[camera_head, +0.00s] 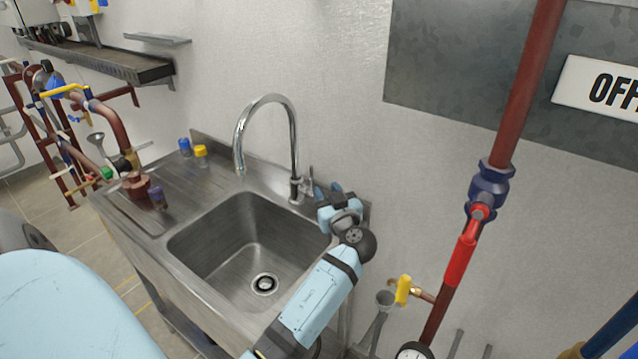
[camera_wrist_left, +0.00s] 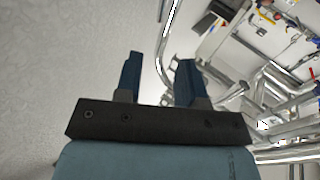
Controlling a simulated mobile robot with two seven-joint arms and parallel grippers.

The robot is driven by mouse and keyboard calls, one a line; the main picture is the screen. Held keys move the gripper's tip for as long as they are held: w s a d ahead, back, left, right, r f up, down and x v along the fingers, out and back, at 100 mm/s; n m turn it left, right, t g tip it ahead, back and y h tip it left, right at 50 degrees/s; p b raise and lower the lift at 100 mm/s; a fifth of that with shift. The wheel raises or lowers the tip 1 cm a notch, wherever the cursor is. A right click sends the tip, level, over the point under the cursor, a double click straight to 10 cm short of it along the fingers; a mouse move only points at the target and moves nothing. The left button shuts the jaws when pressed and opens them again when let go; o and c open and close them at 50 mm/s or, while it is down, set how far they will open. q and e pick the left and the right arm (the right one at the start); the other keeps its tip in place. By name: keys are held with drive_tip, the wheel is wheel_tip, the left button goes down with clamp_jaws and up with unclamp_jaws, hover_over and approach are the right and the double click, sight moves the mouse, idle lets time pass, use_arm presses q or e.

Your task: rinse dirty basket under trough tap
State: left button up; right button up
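The trough is a steel sink basin (camera_head: 240,235) with an empty bowl and a drain. The chrome gooseneck tap (camera_head: 293,140) stands at its back edge, spout over the bowl, with a small lever (camera_head: 309,182) at its base. No water stream shows. My left gripper (camera_head: 328,189) is just right of the tap's base, close to the lever; I cannot tell whether they touch. In the left wrist view the gripper's two dark blue fingers (camera_wrist_left: 160,75) stand apart with nothing held between them. No basket is visible. My right gripper is out of view.
The drainboard left of the bowl holds a blue-capped jar (camera_head: 184,147), a yellow-capped jar (camera_head: 201,155) and a brown-red fitting (camera_head: 136,186). On the right, a red-brown pipe (camera_head: 520,90) with a red-handled valve (camera_head: 460,262) and a yellow-handled valve (camera_head: 403,290) runs near the wall.

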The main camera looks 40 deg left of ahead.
use_arm(q)
drive_tip(key=v, duration=0.2)
drive_tip(key=shift+s+d, duration=0.15)
drive_tip(key=shift+d, duration=0.05)
idle(0.5)
